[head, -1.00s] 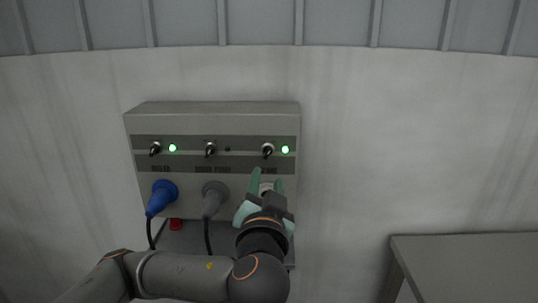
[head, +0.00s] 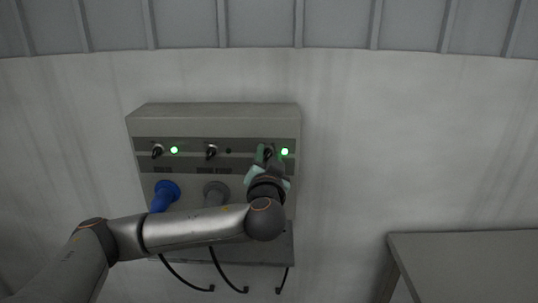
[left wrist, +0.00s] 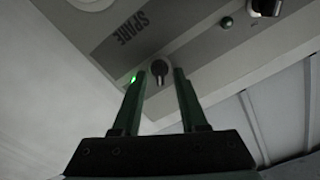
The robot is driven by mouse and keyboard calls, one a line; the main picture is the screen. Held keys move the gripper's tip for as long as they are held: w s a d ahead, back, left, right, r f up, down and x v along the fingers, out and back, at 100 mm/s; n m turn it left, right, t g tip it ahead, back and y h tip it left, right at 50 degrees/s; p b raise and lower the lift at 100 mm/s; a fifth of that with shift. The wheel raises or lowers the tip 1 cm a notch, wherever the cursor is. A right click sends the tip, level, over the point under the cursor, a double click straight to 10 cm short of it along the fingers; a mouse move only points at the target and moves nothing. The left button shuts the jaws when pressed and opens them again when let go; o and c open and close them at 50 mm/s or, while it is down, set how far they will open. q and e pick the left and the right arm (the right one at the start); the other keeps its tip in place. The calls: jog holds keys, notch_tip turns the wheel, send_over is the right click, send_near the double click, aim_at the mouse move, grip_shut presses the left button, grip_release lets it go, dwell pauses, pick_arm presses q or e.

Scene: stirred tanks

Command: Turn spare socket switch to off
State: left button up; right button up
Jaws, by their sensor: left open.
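The spare switch (head: 268,153) is the rightmost small knob on the grey socket box (head: 215,112). In the left wrist view the dark knob (left wrist: 158,69) sits below the printed word SPARE (left wrist: 133,27). The lamp (head: 284,152) beside it is lit green. My left gripper (head: 266,154) is open, with its green fingers up at the knob. In the left wrist view its fingertips (left wrist: 160,74) stand on either side of the knob; I cannot tell whether they touch it. The spare socket is hidden behind my gripper. My right gripper is not in view.
Two more switches are on the box, left (head: 157,152) and middle (head: 211,153). The left lamp (head: 174,150) is green, the middle lamp (head: 228,150) dark. A blue plug (head: 166,192) and a grey plug (head: 216,191) stick out below. A grey table (head: 470,255) stands right.

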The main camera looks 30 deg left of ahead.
pick_arm(q)
grip_shut()
dwell(0.5)
